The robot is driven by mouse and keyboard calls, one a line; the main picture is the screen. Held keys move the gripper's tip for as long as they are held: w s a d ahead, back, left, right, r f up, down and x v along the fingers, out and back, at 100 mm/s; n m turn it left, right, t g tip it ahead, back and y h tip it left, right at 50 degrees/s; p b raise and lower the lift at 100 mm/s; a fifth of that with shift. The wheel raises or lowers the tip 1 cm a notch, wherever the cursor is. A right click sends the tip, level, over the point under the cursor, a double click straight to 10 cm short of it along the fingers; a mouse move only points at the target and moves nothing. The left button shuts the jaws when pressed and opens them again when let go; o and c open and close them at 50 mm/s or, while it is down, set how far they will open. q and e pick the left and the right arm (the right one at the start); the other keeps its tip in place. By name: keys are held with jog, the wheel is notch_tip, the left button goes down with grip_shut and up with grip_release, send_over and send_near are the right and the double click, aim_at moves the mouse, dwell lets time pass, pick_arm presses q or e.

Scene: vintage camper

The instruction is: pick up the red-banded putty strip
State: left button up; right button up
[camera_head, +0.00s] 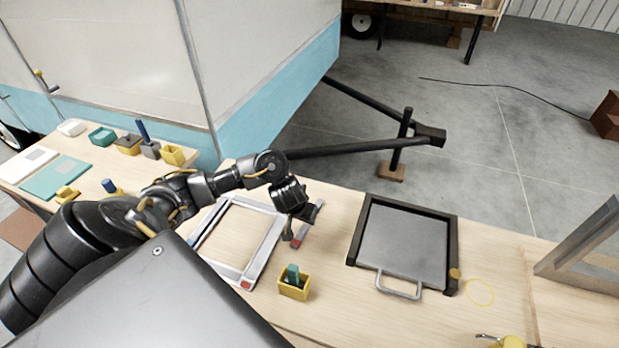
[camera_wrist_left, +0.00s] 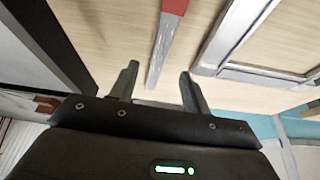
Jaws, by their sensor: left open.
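The putty strip (camera_wrist_left: 163,45) is a thin grey strip with a red band (camera_wrist_left: 174,5) at its far end in the left wrist view. It lies on the wooden bench. In the head view a red part of it (camera_head: 300,234) shows beside my left gripper (camera_head: 303,222), which partly hides it. My left gripper is open, its two fingers (camera_wrist_left: 159,72) pointing toward the bench. In the wrist view the strip's near end appears between the fingertips, with bare wood visible on both sides. I cannot tell the height gap. My right gripper is not in view.
A pale window frame (camera_head: 222,262) lies left of the strip. A yellow box (camera_head: 294,289) holding a green item stands in front. A dark-framed tray with a handle (camera_head: 406,247) is to the right. Several small items sit on the left bench (camera_head: 130,165).

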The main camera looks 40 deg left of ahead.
aim_at(306, 225)
pick_arm(q)
jog(key=shift+w+f, duration=0.15)
jog(key=shift+f, duration=0.3)
jog(key=b+x, duration=0.2)
jog(key=x, duration=0.1)
jog(key=shift+f, duration=0.35)
jog(key=shift+w+a+f, duration=0.1)
jog(key=shift+w+f, duration=0.25)
jog(key=shift+f, duration=0.1)
jog(key=shift+r, duration=0.1)
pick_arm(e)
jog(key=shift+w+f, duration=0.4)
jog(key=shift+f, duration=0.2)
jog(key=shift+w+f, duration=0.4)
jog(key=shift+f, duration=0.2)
pick_arm(q)
jog(key=shift+s, duration=0.1)
jog(key=shift+c, duration=0.5)
grip_shut()
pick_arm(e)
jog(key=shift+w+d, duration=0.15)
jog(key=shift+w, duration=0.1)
